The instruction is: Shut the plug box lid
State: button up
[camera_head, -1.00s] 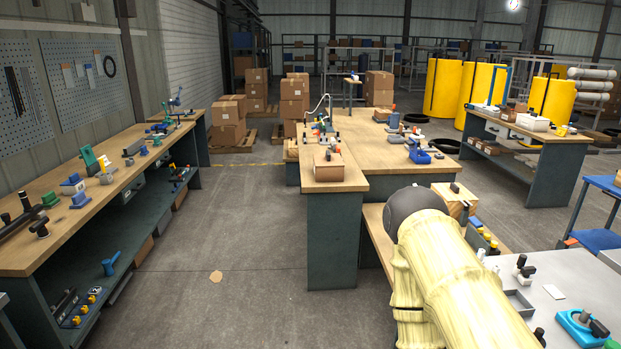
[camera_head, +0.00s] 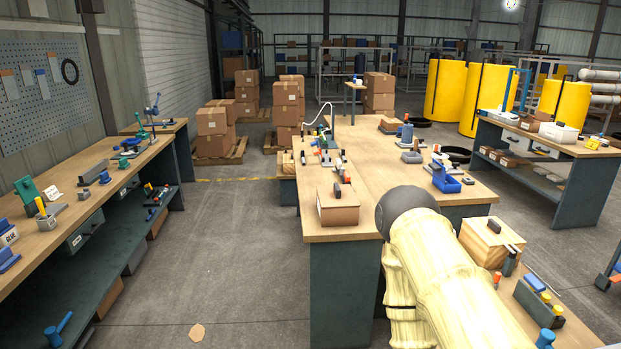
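No box in view is clearly marked as the plug box, and I cannot make out an open lid. A wooden box (camera_head: 338,208) with a dark upright part on top sits at the near end of the middle bench. Another wooden box (camera_head: 490,243) with a dark handle on its top sits right of my arm, on a lower surface. It looks closed, though I cannot be sure. My arm, in a pale yellow sleeve with a dark round joint, reaches in from the bottom right. My gripper is not in view.
The middle bench (camera_head: 375,180) holds a blue bin (camera_head: 446,183) and several small fixtures. A long workbench (camera_head: 98,195) with tools runs along the left. A grey block with yellow and blue knobs (camera_head: 538,303) lies at lower right.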

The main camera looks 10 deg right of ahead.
aim_at(439, 169)
jog(key=i, duration=2.6)
jog(key=u, duration=1.55)
jog(key=k, duration=0.75)
jog(key=z, duration=1.5)
